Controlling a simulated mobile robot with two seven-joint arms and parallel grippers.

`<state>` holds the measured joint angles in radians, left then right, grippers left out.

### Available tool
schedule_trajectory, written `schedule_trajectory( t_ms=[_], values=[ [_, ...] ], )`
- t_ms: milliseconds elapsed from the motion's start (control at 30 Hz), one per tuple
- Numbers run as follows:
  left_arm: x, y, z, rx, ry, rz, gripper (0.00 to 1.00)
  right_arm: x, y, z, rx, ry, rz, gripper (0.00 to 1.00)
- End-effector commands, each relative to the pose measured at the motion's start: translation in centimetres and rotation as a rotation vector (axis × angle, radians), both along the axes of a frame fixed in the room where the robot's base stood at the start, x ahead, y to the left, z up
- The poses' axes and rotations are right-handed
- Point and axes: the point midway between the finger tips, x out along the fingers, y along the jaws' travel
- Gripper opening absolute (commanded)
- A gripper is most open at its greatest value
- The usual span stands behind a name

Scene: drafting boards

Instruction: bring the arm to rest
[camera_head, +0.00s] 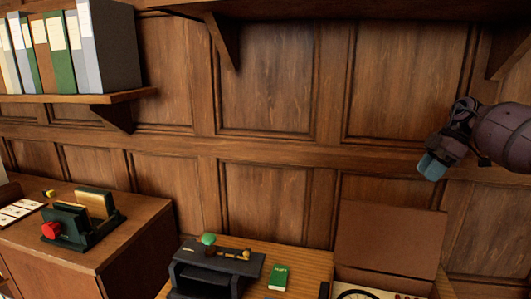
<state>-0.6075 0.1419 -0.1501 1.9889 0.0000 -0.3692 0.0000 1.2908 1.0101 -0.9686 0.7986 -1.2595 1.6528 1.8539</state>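My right arm comes in from the right edge, raised in front of the wood-panelled wall. My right gripper (432,167) points down and to the left, its blue fingertips well above the desk. The fingertips look close together, but the gap between them is too small to judge. I see nothing hanging from them. My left gripper is not in view.
Below stands a desk (315,262) with a dark stand (217,266), a green box (279,277) and an open brown box (388,240). A left cabinet (135,232) bears a dark holder (83,228). Binders (62,55) fill a shelf (75,99). Space around the gripper looks clear.

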Motion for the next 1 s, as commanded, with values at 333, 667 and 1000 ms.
schedule_trajectory(
  t_ms=[333,667,1000],
  values=[
    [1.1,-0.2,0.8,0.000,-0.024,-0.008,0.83,6.0,8.8,5.7,0.179,-0.708,0.357,0.38],
    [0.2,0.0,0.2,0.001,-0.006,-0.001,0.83,6.7,22.4,7.6,0.427,-1.344,0.431,0.38],
    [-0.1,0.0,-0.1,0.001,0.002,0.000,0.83,3.0,27.3,0.2,0.539,-1.552,0.042,0.38]
  ],
)
